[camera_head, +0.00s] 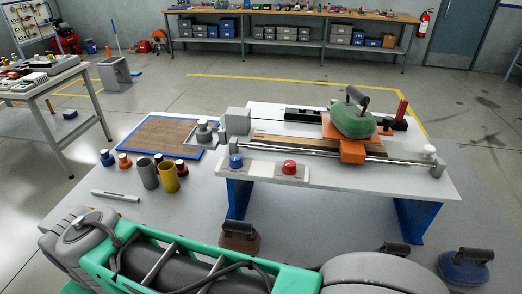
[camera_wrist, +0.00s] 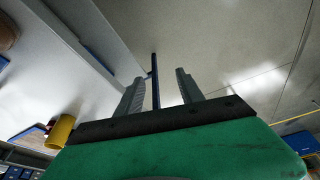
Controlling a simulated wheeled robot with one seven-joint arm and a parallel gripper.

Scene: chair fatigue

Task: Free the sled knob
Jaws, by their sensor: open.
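The sled is an orange carriage (camera_head: 352,150) on a steel rail across the raised test bench (camera_head: 420,183) in the head view. A green weight (camera_head: 352,122) with a black handle (camera_head: 357,97) sits on it. A white knob (camera_head: 428,150) stands at the rail's right end, and a red upright piece (camera_head: 402,108) stands behind the carriage's right side. I cannot tell which part is the sled knob. My gripper (camera_wrist: 158,92) is open and empty in the wrist view, its grey fingers apart with a thin blue post behind them. It is not visible in the head view.
A blue button (camera_head: 236,161) and a red button (camera_head: 289,167) sit on the bench's front left. Cups (camera_head: 149,173) and small weights stand left, near a blue-edged brown board (camera_head: 158,138). Handled weights (camera_head: 466,265) lie below the bench. My arm fills the foreground.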

